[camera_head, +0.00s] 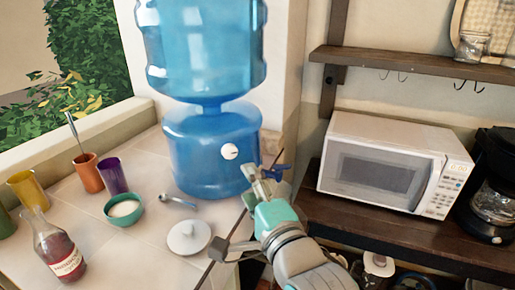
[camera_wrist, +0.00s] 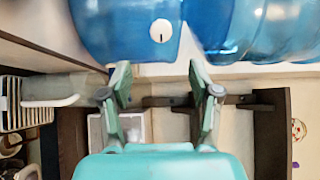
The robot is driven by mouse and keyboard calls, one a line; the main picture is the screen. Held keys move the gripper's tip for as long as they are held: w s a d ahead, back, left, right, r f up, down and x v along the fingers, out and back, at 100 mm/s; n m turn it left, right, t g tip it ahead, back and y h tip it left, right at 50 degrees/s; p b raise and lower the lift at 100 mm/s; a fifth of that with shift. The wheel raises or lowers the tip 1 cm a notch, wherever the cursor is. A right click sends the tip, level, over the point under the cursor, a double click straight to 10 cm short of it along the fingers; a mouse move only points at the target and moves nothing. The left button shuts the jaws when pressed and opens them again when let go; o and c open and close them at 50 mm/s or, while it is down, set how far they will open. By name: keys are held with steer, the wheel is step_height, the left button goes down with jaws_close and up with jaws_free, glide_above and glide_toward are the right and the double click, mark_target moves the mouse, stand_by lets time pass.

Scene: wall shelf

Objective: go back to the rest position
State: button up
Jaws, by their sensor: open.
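My gripper (camera_head: 265,182) is in front of the lower right side of the blue water dispenser (camera_head: 205,150) in the head view. In the wrist view my gripper (camera_wrist: 160,78) shows its two fingers spread apart with nothing between them. The blue dispenser (camera_wrist: 115,30) fills the upper part of that view, with its round white knob (camera_wrist: 161,31) ahead of the fingertips. I cannot tell how wide the gap between fingers and dispenser is.
A white microwave (camera_head: 390,165) and a black coffee maker (camera_head: 492,185) stand on the wooden shelf at right. On the tiled counter are a white lid (camera_head: 188,237), a teal bowl (camera_head: 124,209), a purple cup (camera_head: 112,175), an orange cup (camera_head: 88,174) and a bottle (camera_head: 60,250).

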steer(key=s+d+f+n+h, duration=0.1)
steer(key=s+d+f+n, duration=0.1)
steer(key=s+d+f, duration=0.45)
steer(key=s+d+f+n+h, duration=0.2)
steer(key=d+f, duration=0.1)
steer(key=f, duration=0.7)
steer(key=s+d+f+n+h, duration=0.15)
steer(key=s+d+f, duration=0.25)
steer(key=f, duration=0.5)
steer(key=s+d+f+n+h, duration=0.1)
steer(key=s+d+f+n, duration=0.1)
steer(key=s, duration=0.6)
steer(key=s+d+f+n+g+h, duration=0.1)
steer(key=s+d+n, duration=0.2)
steer(key=s, duration=0.6)
steer(key=s+d+f+n+h, duration=0.1)
steer(key=s+d+f+n, duration=0.1)
steer(key=s, duration=0.7)
steer(key=shift+s+d+f+n+g, duration=0.25)
steer(key=shift+d+f+n+g, duration=0.05)
steer(key=shift+d+f+n, duration=0.1)
